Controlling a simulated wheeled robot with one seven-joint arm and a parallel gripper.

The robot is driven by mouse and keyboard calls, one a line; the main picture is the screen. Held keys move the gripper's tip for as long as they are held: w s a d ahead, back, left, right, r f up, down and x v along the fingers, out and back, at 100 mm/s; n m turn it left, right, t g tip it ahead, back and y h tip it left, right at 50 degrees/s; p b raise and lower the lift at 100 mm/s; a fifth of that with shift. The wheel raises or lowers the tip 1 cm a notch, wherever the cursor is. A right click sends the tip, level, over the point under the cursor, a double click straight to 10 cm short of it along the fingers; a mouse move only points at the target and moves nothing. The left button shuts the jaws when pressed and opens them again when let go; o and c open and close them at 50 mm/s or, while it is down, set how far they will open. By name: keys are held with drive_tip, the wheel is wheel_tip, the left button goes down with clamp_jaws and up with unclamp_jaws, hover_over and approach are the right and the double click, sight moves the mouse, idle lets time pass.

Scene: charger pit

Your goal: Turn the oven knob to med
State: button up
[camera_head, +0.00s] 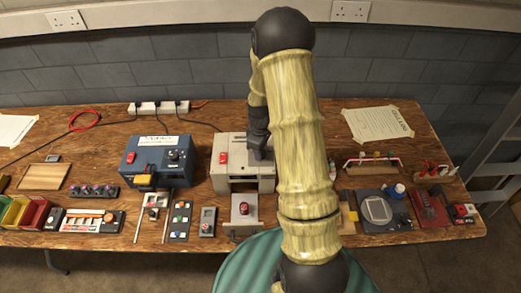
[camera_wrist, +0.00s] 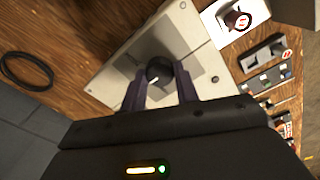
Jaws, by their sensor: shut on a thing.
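The oven is a beige box (camera_head: 222,172) with a red piece on top, at mid-table in the head view. Its pale panel (camera_wrist: 195,32) fills the upper middle of the wrist view. The dark round oven knob (camera_wrist: 160,71) sits on that panel, with a light mark on its face. My gripper (camera_wrist: 161,84) has its two dark fingers on either side of the knob and is shut on it. In the head view my gripper (camera_head: 260,151) is over the right side of the oven, and the knob is hidden there. I cannot read any setting labels.
A blue box (camera_head: 142,176) with a black knob stands left of the oven. A plate with a red button (camera_head: 242,208) is in front of the oven. Several small devices crowd the table's front, and a dark plate (camera_head: 375,222) lies at right.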

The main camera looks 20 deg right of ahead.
drive_tip(key=shift+w+r, duration=0.1)
drive_tip(key=o, duration=1)
drive_tip(key=shift+c, duration=0.2)
wheel_tip(320, 180, up, 17)
drive_tip(key=b, duration=0.1)
drive_tip(key=shift+r+b, duration=0.2)
drive_tip(key=shift+b, duration=0.15)
drive_tip(key=s+a+f+m+t, duration=0.1)
drive_tip(key=s+a+m, duration=0.3)
drive_tip(key=s, duration=0.3)
drive_tip(key=s+a+f+m+t, duration=0.1)
drive_tip(key=s+a+m, duration=0.3)
drive_tip(key=s, duration=0.4)
drive_tip(key=shift+a+t, duration=0.3)
drive_tip(key=shift+a, duration=0.45)
